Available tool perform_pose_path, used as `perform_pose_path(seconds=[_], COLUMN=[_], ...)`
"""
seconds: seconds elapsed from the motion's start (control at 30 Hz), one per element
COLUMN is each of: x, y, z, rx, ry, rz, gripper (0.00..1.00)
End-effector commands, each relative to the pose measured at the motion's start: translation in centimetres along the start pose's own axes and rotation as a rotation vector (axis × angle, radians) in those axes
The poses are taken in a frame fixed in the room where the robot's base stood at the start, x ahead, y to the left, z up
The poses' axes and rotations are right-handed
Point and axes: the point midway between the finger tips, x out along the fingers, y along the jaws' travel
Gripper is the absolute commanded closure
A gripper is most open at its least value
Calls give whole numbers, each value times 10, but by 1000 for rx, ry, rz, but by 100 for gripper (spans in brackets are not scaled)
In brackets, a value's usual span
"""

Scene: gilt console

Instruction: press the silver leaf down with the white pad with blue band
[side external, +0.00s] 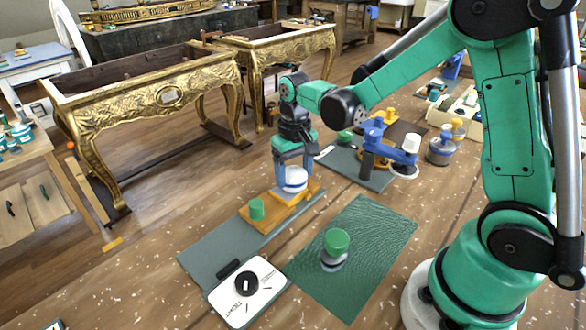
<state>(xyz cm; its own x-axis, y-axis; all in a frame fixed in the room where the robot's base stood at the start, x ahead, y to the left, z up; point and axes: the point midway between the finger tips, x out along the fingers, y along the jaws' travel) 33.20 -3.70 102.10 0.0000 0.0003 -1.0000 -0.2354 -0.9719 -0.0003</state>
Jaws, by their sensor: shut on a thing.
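My gripper (293,168) points down near the middle of the view, its blue fingers shut on the white pad with blue band (293,184). The pad is upright, low over the far end of an orange-brown stepped block (275,213). I cannot tell whether the pad touches the block or is slightly above it. I cannot make out the silver leaf clearly; the surface right under the pad is hidden by the pad itself.
A green cylinder (257,209) stands on the block's near end. A white device with a black dial (233,303) is in front. Another green-topped piece (337,241) stands on the green mat (375,232). A blue fixture (374,134) stands behind right. Gilt consoles (150,95) stand behind left.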

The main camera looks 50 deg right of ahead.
Motion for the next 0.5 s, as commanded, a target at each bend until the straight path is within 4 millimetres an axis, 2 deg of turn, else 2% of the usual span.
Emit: perform_pose_path(seconds=[0.17, 0.27, 0.33, 0.5], x=[0, -3, -16, -24], y=[11, 11, 11, 11], z=[-2, -3, -2, -2], rx=[2, -1, -1, -1], ry=[0, 0, 0, 0], rz=[0, 0, 0, 0], gripper=[82, 82, 82, 82])
